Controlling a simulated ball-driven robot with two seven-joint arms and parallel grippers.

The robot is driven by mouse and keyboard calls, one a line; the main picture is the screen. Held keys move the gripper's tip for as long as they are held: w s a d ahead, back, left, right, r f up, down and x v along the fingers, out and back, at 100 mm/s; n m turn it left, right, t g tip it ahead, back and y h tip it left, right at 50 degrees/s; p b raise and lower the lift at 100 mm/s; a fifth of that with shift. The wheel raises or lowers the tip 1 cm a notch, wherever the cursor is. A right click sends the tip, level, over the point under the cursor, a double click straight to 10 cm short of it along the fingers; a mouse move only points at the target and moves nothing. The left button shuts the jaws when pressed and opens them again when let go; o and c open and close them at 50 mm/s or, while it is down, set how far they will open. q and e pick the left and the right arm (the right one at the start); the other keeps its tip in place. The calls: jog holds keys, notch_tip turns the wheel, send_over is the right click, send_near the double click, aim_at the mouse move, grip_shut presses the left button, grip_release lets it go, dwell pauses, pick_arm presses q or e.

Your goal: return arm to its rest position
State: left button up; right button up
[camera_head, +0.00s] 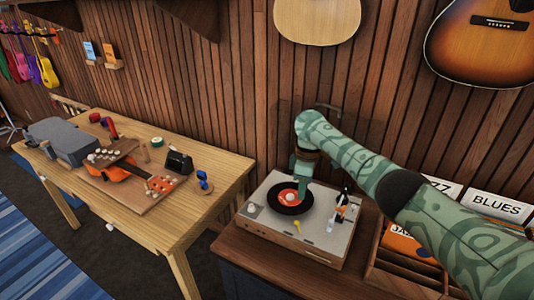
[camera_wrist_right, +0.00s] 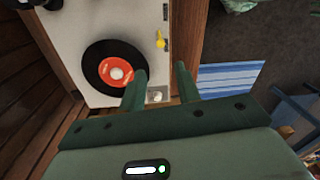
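My right arm (camera_head: 350,150), green with a leafy pattern, reaches in from the right over the record player (camera_head: 262,217). My right gripper (camera_head: 303,190) points down above the black record with its red label (camera_head: 288,197). In the right wrist view, the fingers of my right gripper (camera_wrist_right: 162,76) stand apart with nothing between them, and the record (camera_wrist_right: 98,62) lies just left of them. My left gripper is not in view.
The record player stands on a dark wooden cabinet (camera_head: 262,280) beside a record crate with a BLUES divider (camera_head: 497,205). A workbench (camera_head: 222,165) with an orange ukulele (camera_head: 113,173) stands left. Guitars hang on the wooden wall behind my arm.

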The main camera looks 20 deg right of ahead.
jog(key=s+a+f+n+t, duration=0.2)
jog(key=s+a+f+t, duration=0.2)
jog(key=s+a+f, duration=1)
jog(key=s+d+r+m+t+h, duration=0.25)
jog(key=s+d+r, duration=0.25)
jog(key=s, duration=0.4)
jog(key=s+d+r+m+t+h, duration=0.1)
jog(key=s+d+r+m+h, duration=0.15)
jog(key=s+d+r, duration=0.45)
jog(key=s+a+f+g+y+b, duration=0.1)
jog(key=s+a+f, duration=0.15)
jog(key=f, duration=0.95)
jog(key=s+a+f+g+y+b, duration=0.1)
jog(key=s+f, duration=0.2)
jog(key=f, duration=0.8)
jog(key=s+a+f+g+y+b, duration=0.1)
jog(key=s+a+f+g+b, duration=0.1)
jog(key=f, duration=1)
jog(key=s+f+m+g+y+b, duration=0.1)
jog(key=s+f+m+g+b, duration=0.1)
jog(key=s+f, duration=1.2)
jog(key=s+m, duration=0.1)
jog(key=s, duration=0.3)
jog(key=shift+m, duration=0.3)
